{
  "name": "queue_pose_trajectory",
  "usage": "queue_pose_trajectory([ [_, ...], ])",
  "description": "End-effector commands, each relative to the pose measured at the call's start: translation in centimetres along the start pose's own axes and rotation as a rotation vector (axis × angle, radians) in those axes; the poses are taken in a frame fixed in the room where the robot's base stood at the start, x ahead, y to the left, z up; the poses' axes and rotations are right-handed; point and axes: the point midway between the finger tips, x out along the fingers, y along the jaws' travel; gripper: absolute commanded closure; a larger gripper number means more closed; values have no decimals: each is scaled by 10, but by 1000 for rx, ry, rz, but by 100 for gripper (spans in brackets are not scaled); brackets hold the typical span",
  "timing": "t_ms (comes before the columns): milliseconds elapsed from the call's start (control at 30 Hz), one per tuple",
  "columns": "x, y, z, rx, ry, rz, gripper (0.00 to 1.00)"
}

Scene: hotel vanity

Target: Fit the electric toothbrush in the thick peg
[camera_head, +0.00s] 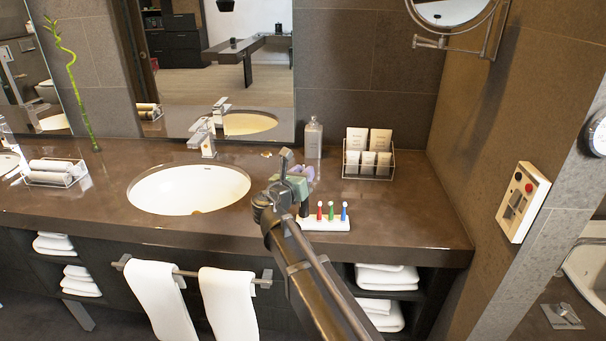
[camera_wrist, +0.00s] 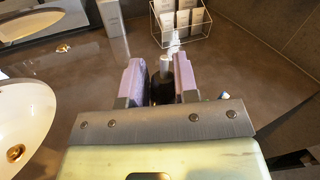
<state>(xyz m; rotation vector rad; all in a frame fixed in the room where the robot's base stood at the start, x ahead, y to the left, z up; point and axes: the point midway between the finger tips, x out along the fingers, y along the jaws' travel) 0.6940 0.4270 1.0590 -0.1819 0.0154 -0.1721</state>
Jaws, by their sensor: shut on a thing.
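The electric toothbrush has a dark body (camera_wrist: 162,88) and a white upper part, and it sits between the pink-purple finger pads in the wrist view. My gripper (camera_wrist: 159,80) is shut on it. In the head view my gripper (camera_head: 303,174) is above the counter, over the left end of a white holder (camera_head: 334,224). A dark handle (camera_head: 304,209) shows below the gripper at that end. Red, green and blue brush heads (camera_head: 331,210) stand upright on the holder. The thick peg cannot be made out, and whether the handle touches the holder is unclear.
A wire rack of toiletries (camera_head: 368,165) and a clear bottle (camera_head: 313,138) stand behind my gripper. The sink (camera_head: 188,190) is to the left. The counter to the right of the holder (camera_head: 410,215) is clear. Towels (camera_head: 228,295) hang in front.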

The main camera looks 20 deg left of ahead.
Motion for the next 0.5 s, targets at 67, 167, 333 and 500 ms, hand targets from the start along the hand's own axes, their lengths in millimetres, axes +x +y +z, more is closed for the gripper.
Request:
queue_pose_trajectory([
  [67, 0, 0, -3, 0, 0, 0, 100],
  [167, 0, 1, -5, 0, 0, 0, 100],
  [333, 0, 2, -8, 0, 0, 0, 100],
  [500, 0, 2, -12, 0, 0, 0, 100],
])
